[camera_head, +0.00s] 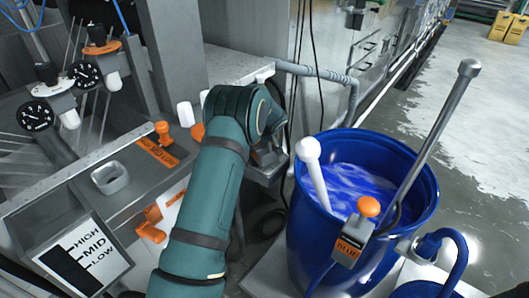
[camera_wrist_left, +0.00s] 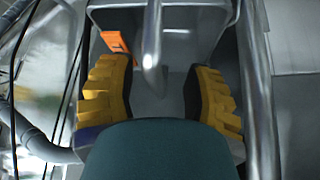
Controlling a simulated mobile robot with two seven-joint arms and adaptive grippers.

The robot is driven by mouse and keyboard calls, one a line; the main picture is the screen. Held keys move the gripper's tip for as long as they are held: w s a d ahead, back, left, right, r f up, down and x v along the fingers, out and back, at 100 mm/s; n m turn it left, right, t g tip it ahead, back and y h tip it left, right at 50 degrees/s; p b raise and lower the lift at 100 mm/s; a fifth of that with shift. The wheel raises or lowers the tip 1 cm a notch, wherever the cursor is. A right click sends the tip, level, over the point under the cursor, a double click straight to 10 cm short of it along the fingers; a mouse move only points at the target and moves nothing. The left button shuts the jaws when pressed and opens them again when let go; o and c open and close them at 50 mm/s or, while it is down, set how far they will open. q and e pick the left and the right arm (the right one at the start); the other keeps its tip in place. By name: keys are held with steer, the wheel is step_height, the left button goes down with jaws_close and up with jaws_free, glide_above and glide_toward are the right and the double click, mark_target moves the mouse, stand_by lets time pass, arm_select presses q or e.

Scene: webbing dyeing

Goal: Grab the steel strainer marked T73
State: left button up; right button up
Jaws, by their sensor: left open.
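My left gripper (camera_wrist_left: 160,92) is open, with its yellow ridged fingers on either side of a grey steel bar (camera_wrist_left: 152,45). The bar stands between the fingers, with a gap on both sides. It appears to belong to a steel fitting with a pale box-like back, and an orange tag (camera_wrist_left: 115,41) shows on it. No T73 mark can be read, so I cannot tell for sure that this is the strainer. In the head view my left arm's wrist hides the gripper's fingers. My right gripper is not in view.
A blue barrel (camera_head: 300,235) of blue liquid stands right of my arm, with a white-ended stick and a steel rod rising from it. A grey console (camera_head: 120,205) with a HIGH MID LOW label (camera_head: 85,255) is on the left. Open floor (camera_head: 470,150) lies at the right.

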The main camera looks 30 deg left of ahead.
arm_select(q)
steer(key=shift+w+a+f, duration=0.15)
steer(key=shift+a+f, duration=0.1)
steer(key=shift+f, duration=0.15)
jaws_close()
steer(key=shift+r, duration=0.2)
